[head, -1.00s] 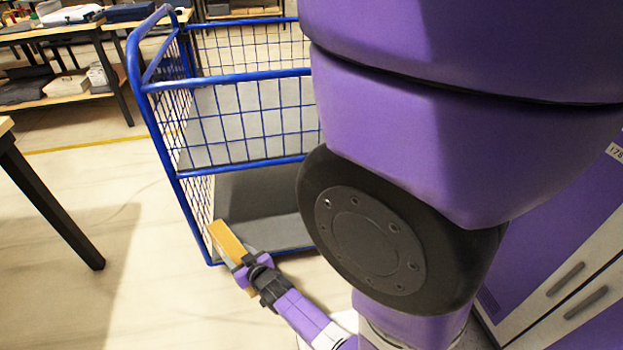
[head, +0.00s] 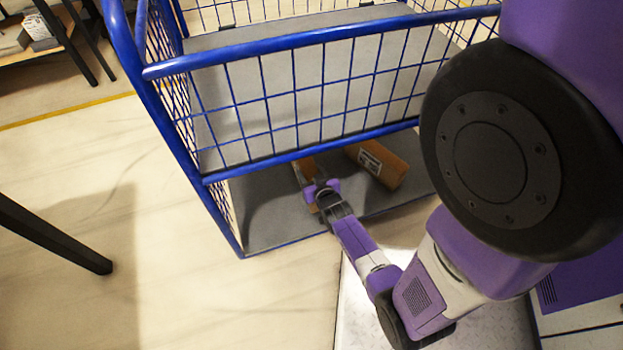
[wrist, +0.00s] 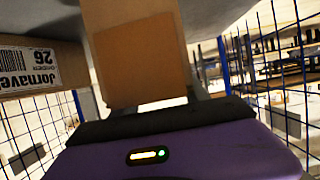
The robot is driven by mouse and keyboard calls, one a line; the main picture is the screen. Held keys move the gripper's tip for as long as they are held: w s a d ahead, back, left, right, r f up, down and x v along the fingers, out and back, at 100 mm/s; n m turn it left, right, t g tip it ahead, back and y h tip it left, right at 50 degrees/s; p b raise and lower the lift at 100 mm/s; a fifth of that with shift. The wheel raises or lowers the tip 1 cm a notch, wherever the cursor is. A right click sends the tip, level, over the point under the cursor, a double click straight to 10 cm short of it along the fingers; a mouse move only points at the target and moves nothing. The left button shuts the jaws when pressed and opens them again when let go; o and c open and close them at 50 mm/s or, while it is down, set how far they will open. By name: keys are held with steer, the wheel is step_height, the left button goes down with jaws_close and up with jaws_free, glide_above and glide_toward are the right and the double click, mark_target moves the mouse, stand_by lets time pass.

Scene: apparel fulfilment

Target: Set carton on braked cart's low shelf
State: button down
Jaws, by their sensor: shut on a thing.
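The cart (head: 232,185) has blue tubing, mesh sides and two grey shelves. Its low shelf (head: 270,212) is visible beneath the front rail. My gripper (head: 313,188) reaches through the cart's open lower front and is shut on a brown carton (head: 302,172), over the low shelf near its left part. The rail hides part of this carton. The wrist view, which looks upside down, shows the held carton (wrist: 140,55) between my fingers, close to the grey shelf surface. I cannot tell whether it touches the shelf. The brakes are not visible.
Another brown carton (head: 380,163) with a white label lies on the low shelf to the right of the held one; it also shows in the wrist view (wrist: 40,75). The upper shelf (head: 290,95) is empty where seen. A dark table leg (head: 55,238) stands at left.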

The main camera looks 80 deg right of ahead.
steer(key=shift+w+f+b, duration=0.1)
steer(key=shift+f+b, duration=0.6)
steer(key=shift+f, duration=0.8)
steer(key=shift+f, duration=0.15)
steer(key=c, duration=0.6)
jaws_free()
steer(key=shift+f, duration=0.1)
